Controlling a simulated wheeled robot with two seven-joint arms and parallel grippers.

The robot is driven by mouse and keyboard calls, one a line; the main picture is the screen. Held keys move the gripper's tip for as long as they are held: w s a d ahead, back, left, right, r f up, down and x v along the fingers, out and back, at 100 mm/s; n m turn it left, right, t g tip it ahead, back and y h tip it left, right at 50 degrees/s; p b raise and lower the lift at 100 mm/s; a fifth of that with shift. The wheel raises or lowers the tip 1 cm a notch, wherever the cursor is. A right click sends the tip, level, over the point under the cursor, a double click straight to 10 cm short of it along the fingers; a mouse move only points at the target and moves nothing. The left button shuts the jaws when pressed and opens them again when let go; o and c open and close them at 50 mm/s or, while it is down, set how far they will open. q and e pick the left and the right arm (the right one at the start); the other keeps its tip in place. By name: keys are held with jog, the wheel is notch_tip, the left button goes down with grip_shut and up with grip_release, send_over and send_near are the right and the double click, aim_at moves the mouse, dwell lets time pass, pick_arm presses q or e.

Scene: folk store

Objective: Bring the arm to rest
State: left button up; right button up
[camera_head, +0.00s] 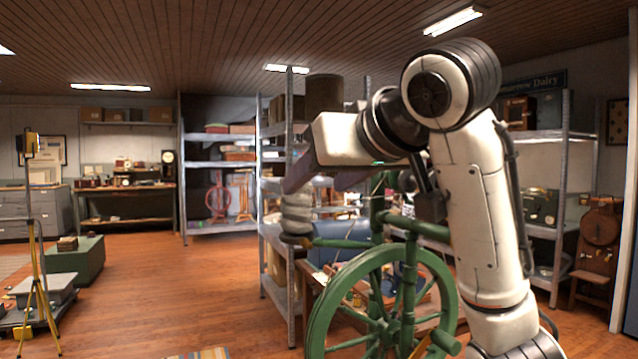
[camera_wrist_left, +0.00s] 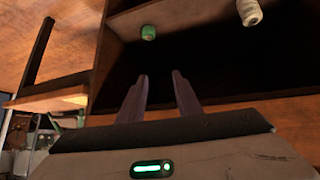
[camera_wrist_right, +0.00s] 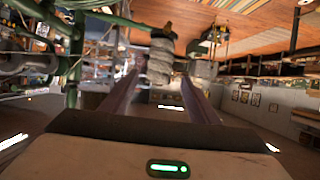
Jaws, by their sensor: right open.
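My right arm fills the right of the head view, bent at the elbow. A pale grey, thread-wound bobbin (camera_head: 297,212) stands upright just below the fingertips, on a dark disc beside the green spinning wheel (camera_head: 318,318). In the right wrist view the bobbin (camera_wrist_right: 160,58) shows just beyond the two fingertips; I see no grip on it. My left gripper (camera_wrist_left: 160,76) is open and empty in the left wrist view, in front of a dark recess. The left arm is not in the head view.
A green spool (camera_wrist_left: 148,33) and a white spool (camera_wrist_left: 249,12) show near the left gripper. Metal shelving (camera_head: 291,290) stands behind the spinning wheel. A yellow tripod (camera_head: 40,275) and a green block (camera_head: 82,262) stand at the left.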

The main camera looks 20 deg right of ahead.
notch_tip(320, 180, down, 32)
jog(key=a+n+g, duration=0.1)
jog(key=a+g, duration=0.1)
jog(key=g, duration=0.2)
jog(key=s+d+f+g, duration=0.1)
jog(key=s+f, duration=0.5)
jog(key=f, duration=0.3)
jog(key=s+f+g, duration=0.2)
jog(key=s+f, duration=0.4)
jog(key=f, duration=0.2)
jog(key=s+d+f+g+h, duration=0.1)
jog(key=s+d+f, duration=0.1)
jog(key=s+f, duration=0.5)
jog(key=s+d+f+g, duration=0.15)
jog(key=s+f, duration=0.25)
jog(key=s, duration=0.7)
jog(key=w+a+f+t+y, duration=0.1)
jog(key=a+f+t, duration=0.1)
jog(key=f, duration=0.4)
jog(key=w+a+f+t+y, duration=0.1)
jog(key=w+a+f+t, duration=0.1)
jog(key=f, duration=0.4)
jog(key=shift+w+a+t, duration=0.25)
jog(key=shift+a+t, duration=0.1)
jog(key=shift+a, duration=0.35)
